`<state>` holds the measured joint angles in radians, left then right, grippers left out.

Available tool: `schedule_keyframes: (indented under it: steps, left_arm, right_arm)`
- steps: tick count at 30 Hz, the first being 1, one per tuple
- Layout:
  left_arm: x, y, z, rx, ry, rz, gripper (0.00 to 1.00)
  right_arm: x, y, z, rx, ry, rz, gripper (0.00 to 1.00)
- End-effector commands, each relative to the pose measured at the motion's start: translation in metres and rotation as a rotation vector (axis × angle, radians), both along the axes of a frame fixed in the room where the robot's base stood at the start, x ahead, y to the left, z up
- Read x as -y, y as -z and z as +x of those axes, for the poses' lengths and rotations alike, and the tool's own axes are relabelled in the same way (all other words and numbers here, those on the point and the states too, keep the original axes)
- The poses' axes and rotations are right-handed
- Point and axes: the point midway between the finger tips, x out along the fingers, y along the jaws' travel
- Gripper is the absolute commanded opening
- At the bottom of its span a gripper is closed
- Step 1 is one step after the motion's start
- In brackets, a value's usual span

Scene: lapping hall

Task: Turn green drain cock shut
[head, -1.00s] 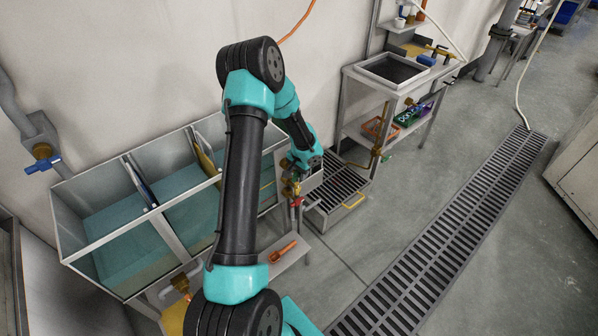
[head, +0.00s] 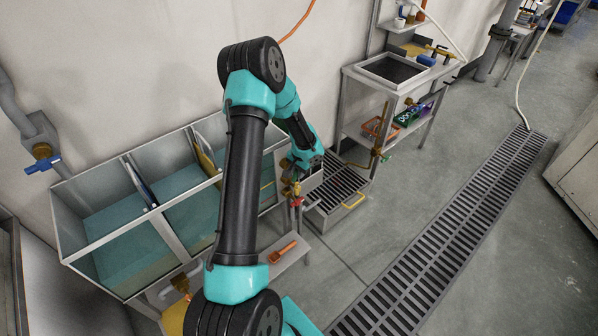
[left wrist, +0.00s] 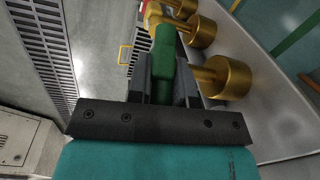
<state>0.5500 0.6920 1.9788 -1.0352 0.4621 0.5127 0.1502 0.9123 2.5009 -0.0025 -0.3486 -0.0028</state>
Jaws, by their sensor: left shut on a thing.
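The green drain cock's handle (left wrist: 164,52) stands between the two dark fingers of my left gripper (left wrist: 163,78) in the left wrist view. The fingers are shut on it. A brass valve body (left wrist: 225,76) lies just right of the handle against the tank's grey wall. In the head view my left gripper (head: 290,180) is at the right end of the tank (head: 165,232), and the green handle there is hidden or too small to make out. My right gripper is not in view.
More brass fittings (left wrist: 199,30) line the tank wall beyond, with a red handle (head: 297,201) near my gripper. A slatted grate (head: 335,192) stands right of it. A bench with a sink (head: 392,69) stands farther back.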

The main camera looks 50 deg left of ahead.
Motion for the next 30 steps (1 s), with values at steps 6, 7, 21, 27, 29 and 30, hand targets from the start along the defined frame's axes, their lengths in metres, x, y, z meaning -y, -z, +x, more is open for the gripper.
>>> schedule_keyframes:
  steps: [6, 7, 21, 27, 29, 30]
  left_arm:
    - [0.000, 0.001, 0.001, -0.058, 0.000, 0.003, 0.00]
    - [0.001, 0.001, 0.001, -0.070, -0.001, 0.004, 0.00]
    - [0.001, 0.007, 0.002, -0.410, 0.000, 0.020, 0.00]
    - [0.001, 0.010, 0.002, -0.599, 0.000, 0.031, 0.00]
    - [0.001, 0.011, 0.002, -0.656, 0.002, 0.033, 0.00]
    - [0.001, 0.011, 0.002, -0.693, 0.001, 0.036, 0.00]
  right_arm:
    - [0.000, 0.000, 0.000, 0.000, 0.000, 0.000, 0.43]
    - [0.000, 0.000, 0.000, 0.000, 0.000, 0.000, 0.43]
    - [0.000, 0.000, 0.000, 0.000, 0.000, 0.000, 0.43]
    - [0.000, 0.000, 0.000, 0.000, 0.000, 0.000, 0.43]
    - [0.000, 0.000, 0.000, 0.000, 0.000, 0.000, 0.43]
    - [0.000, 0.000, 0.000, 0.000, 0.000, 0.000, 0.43]
